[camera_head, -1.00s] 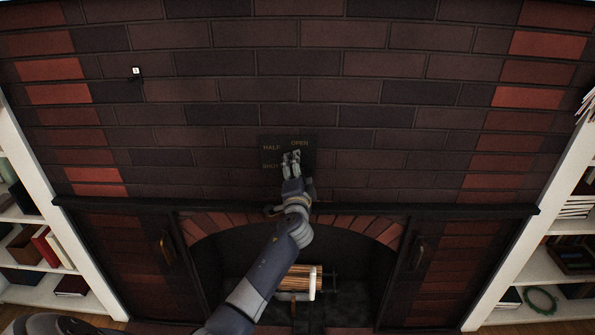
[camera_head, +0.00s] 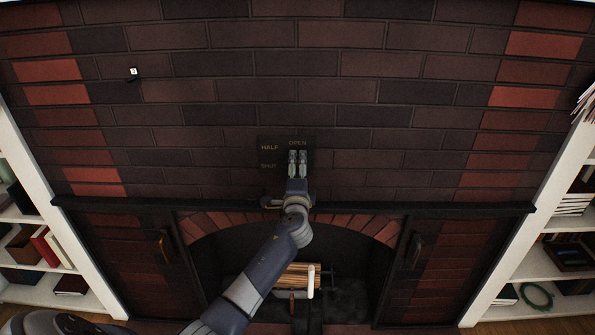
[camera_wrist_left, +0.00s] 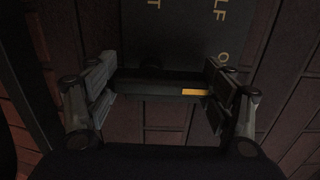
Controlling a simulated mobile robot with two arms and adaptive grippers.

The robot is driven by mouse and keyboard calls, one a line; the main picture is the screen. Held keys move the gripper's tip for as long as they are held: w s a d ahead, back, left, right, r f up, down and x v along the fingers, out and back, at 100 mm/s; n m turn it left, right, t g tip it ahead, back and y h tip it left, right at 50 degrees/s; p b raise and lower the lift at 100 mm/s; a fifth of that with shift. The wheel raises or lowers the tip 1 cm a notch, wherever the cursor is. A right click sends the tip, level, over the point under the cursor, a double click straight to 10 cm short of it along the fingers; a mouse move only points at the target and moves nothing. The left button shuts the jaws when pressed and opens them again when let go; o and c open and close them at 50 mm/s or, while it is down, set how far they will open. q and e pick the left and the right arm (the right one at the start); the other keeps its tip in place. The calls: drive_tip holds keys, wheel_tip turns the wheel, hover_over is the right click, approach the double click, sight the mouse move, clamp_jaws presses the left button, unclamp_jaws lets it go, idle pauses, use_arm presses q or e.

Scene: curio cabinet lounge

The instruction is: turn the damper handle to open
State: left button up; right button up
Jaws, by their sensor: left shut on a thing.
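The damper plate (camera_head: 274,157) is a dark square on the brick chimney front, lettered HALF, SHUT and OPEN. My left gripper (camera_head: 297,158) is in front of its right part, just below OPEN, with its fingers pointing up. In the left wrist view, the damper handle (camera_wrist_left: 150,86) is a dark bar with a yellow mark (camera_wrist_left: 194,92), spanning between the fingers of the left gripper (camera_wrist_left: 162,82). The gripper is shut on it. In the head view the gripper hides the handle. My right gripper is not in view.
A black mantel ledge (camera_head: 120,203) runs below the plate, above the arched fireplace opening with logs (camera_head: 298,275). Open black doors with handles flank it. White bookshelves stand at both sides. A small white-faced item (camera_head: 133,72) is on the bricks at upper left.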

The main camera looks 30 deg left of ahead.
use_arm(q)
drive_tip(key=o, duration=1.1)
drive_tip(key=shift+c, duration=0.2)
drive_tip(key=v, duration=1.2)
drive_tip(key=shift+a, duration=0.1)
